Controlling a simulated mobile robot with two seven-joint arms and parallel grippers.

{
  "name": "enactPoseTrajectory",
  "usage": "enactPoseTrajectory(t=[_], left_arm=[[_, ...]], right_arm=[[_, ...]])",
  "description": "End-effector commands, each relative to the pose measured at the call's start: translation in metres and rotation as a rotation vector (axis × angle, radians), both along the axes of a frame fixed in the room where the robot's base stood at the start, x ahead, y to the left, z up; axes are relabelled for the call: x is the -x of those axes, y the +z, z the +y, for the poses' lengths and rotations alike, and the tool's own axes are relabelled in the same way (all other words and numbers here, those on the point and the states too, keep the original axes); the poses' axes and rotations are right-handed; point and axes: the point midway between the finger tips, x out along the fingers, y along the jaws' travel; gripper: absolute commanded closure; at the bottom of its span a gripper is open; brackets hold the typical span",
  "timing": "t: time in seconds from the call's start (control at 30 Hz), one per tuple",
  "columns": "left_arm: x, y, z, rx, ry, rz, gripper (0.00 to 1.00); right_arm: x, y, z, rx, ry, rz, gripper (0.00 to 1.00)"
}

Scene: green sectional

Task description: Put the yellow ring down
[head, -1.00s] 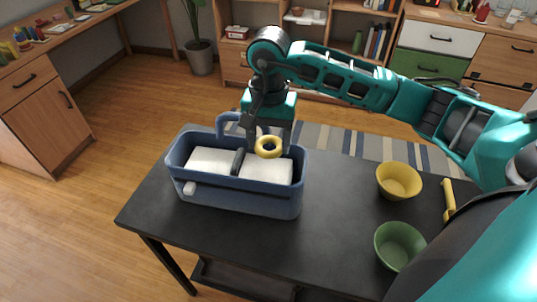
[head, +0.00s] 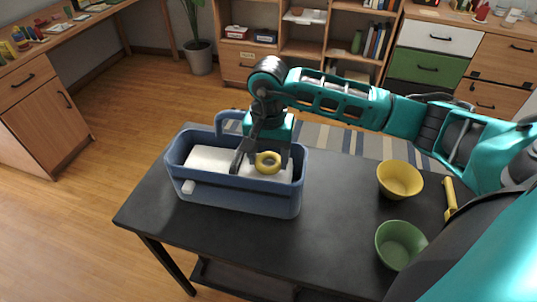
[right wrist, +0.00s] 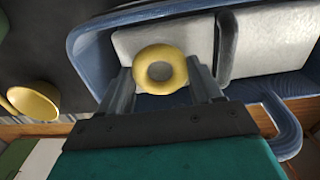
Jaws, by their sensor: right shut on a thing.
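The yellow ring (head: 268,162) is held by my right gripper (head: 262,165), which is shut on it. It hangs over the right-hand part of the blue caddy (head: 240,198). The right wrist view also shows the ring (right wrist: 160,69) between the two fingers, above a white surface inside the caddy. I cannot tell whether the ring touches that surface. The caddy stands on the dark table (head: 330,240) and has an upright loop handle (head: 228,119) at its back. My left gripper is not in view.
A yellow bowl (head: 399,180) and a green bowl (head: 400,245) stand at the right of the table. A yellow-handled object (head: 450,198) lies near the yellow bowl. The table's middle is clear. A divider (right wrist: 226,47) splits the caddy's inside.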

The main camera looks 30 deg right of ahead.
Motion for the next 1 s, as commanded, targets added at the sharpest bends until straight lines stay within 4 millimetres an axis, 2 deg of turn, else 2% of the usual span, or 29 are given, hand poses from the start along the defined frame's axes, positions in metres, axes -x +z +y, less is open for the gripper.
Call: enactPoseTrajectory(t=[0.27,0.3,0.53,0.83,1.0], left_arm=[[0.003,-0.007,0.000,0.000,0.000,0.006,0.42],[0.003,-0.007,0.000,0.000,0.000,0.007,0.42],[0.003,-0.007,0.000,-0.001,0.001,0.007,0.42],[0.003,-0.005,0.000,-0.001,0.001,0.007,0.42],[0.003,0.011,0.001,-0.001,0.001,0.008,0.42]], right_arm=[[0.000,-0.004,0.000,-0.001,0.000,-0.001,0.67],[0.000,-0.004,0.000,-0.001,0.000,-0.001,0.33],[0.000,-0.004,0.000,-0.001,0.000,-0.001,0.11],[0.000,-0.002,0.000,0.000,0.000,0.000,0.10],[0.000,0.012,0.000,-0.001,-0.001,0.001,0.10]])
